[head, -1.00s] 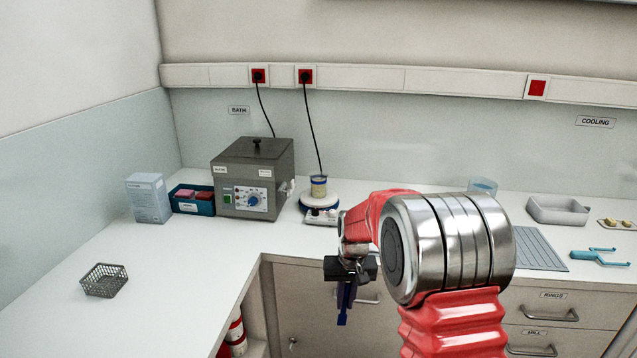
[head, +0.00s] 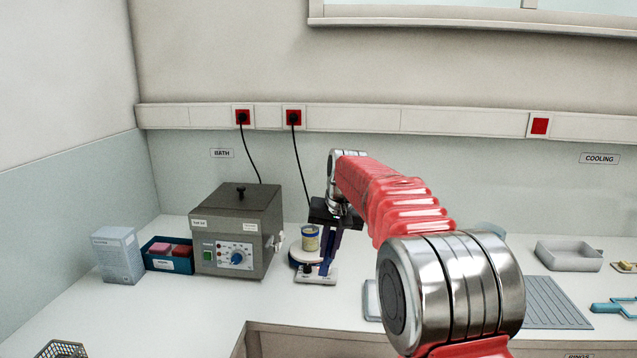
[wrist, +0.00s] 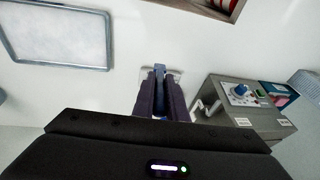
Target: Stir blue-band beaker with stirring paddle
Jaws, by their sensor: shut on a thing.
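In the wrist view the paddle (wrist: 159,73) shows between my dark fingers (wrist: 160,88). The paddle appears outside the beaker; whether they touch I cannot tell. The beaker is hidden in the wrist view.
The grey bath (head: 238,230) stands close left of the hotplate, with a blue box (head: 168,255) and a pale carton (head: 118,254) beyond it. A flat framed tray (wrist: 57,66) lies on the bench. A black cable hangs behind the beaker.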

